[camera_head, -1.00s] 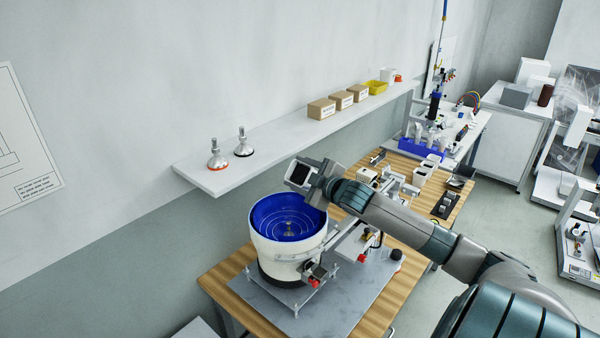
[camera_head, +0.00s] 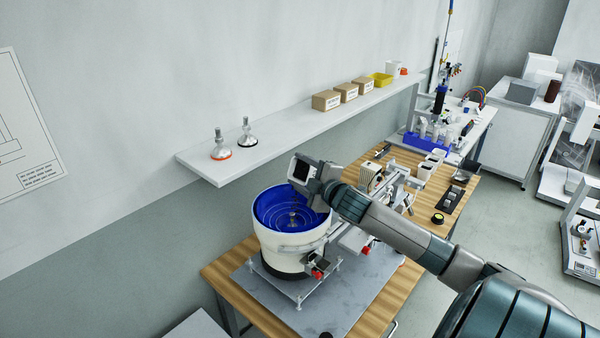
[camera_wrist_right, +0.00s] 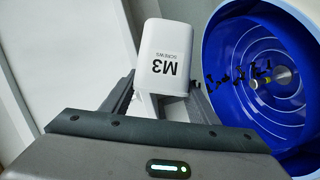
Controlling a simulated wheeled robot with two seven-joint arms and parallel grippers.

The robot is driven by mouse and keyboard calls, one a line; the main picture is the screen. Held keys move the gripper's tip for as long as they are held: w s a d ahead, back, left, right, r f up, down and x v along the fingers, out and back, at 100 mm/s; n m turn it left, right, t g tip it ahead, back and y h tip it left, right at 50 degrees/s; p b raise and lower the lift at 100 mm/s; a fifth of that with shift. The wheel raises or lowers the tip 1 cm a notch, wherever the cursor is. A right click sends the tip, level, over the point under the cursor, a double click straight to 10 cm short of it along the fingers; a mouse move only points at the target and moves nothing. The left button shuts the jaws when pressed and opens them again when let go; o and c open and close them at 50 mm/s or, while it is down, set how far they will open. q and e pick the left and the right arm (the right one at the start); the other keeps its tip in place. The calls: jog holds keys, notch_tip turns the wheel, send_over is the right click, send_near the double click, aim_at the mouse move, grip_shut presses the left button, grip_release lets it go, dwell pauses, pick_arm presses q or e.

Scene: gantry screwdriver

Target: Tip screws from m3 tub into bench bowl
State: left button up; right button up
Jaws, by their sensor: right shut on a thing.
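My right gripper (camera_head: 318,186) is shut on the white M3 tub (camera_head: 294,172) and holds it tipped above the back right rim of the bench bowl. The tub's dark mouth shows in the head view. In the right wrist view the tub (camera_wrist_right: 166,56) shows its "M3 SCREWS" label upside down between the fingers (camera_wrist_right: 160,100). The bench bowl (camera_head: 283,243) is white outside with a blue stepped inside; it also shows in the right wrist view (camera_wrist_right: 225,45). Several black screws (camera_wrist_right: 240,76) show against its blue inside; I cannot tell which are falling and which lie there. My left gripper is out of view.
A wall shelf (camera_head: 285,128) runs behind the bowl, with two metal-topped fittings, cardboard boxes (camera_head: 327,100) and a yellow bin (camera_head: 381,79). The bowl stands on a grey plate (camera_head: 350,292) on the wooden bench. Fixtures and small tubs crowd the bench to the right.

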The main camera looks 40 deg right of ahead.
jog(key=shift+f+n+b, duration=0.2)
jog(key=shift+n+b, duration=0.2)
jog(key=shift+b, duration=0.35)
jog(key=shift+a+f+n+t+h+b, duration=0.15)
jog(key=shift+a+n+t+b, duration=0.15)
jog(key=shift+n+b, duration=0.65)
jog(key=shift+a+f+n+t+h+b, duration=0.2)
jog(key=shift+n+t+b, duration=0.15)
jog(key=shift+b, duration=1.15)
jog(key=shift+s+a+n+b, duration=0.1)
jog(key=shift+a+n+b, duration=0.1)
jog(key=shift+n+b, duration=0.25)
jog(key=shift+a+f+n+t+b, duration=0.1)
jog(key=shift+a+n+t+b, duration=0.2)
jog(key=shift+n+b, duration=0.45)
jog(key=shift+a+n+t+b, duration=0.25)
jog(key=shift+n+b, duration=0.1)
jog(key=shift+n, duration=0.75)
jog(key=shift+s+a+f+n+t+b, duration=0.1)
jog(key=shift+a+n+t+b, duration=0.2)
jog(key=shift+n+b, duration=0.65)
jog(key=shift+a+f+n+t+b, duration=0.1)
jog(key=shift+a+n+t+b, duration=0.35)
jog(key=shift+n, duration=0.8)
jog(key=shift+d+r, duration=0.1)
jog(key=shift+d, duration=0.1)
notch_tip(320, 180, up, 7)
jog(key=p, duration=0.6)
